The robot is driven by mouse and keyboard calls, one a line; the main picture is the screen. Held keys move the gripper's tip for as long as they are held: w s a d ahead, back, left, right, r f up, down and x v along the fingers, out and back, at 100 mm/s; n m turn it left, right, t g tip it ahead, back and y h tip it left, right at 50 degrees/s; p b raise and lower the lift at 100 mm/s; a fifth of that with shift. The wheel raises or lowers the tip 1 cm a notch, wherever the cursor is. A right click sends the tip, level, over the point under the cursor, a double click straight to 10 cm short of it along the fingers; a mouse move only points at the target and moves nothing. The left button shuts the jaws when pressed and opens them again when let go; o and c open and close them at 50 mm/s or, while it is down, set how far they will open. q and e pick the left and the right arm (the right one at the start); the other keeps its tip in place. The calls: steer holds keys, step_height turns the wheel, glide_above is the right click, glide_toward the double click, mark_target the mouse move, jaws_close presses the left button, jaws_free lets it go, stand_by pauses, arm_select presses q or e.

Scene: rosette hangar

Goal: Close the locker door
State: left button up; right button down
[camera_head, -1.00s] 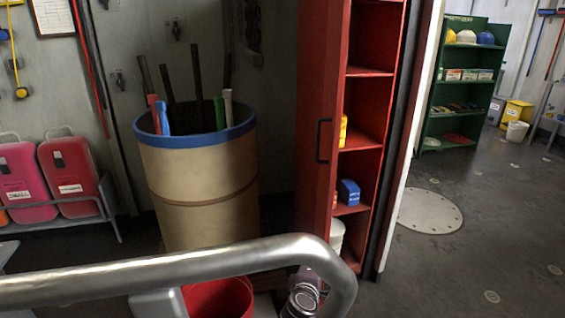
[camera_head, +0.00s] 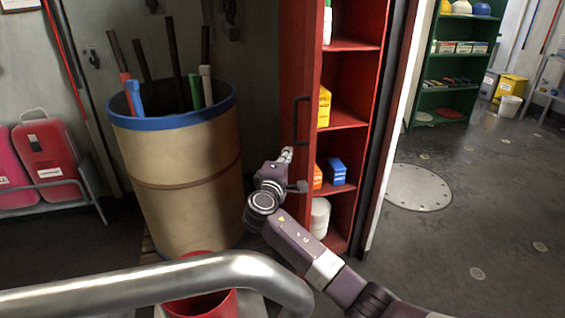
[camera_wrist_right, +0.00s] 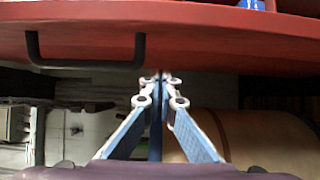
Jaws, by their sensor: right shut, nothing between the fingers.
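The red locker (camera_head: 352,87) stands open, its shelves showing. Its red door (camera_head: 313,63) stands swung out towards me on the locker's left side. A dark bar handle (camera_head: 296,120) is on the door's outer face; it also shows in the wrist view (camera_wrist_right: 85,64). My right gripper (camera_head: 287,153) is shut and empty, left of the door and just below the handle. In the wrist view, its fingertips (camera_wrist_right: 162,78) are close to the red door (camera_wrist_right: 225,45), with the handle to their left; I cannot tell if they touch the door. My left gripper is not in view.
A tan barrel (camera_head: 185,165) with a blue rim holds several poles, left of the door. A red bucket (camera_head: 203,303) and a metal rail (camera_head: 150,278) are in front. Floor at right is open, with a round plate (camera_head: 418,188).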

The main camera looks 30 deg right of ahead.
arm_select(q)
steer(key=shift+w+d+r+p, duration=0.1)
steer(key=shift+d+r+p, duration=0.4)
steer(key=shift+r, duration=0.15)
arm_select(e)
steer(key=s+d, duration=0.2)
steer(key=d, duration=0.1)
steer(key=shift+s+d, duration=0.1)
steer(key=shift+d, duration=0.05)
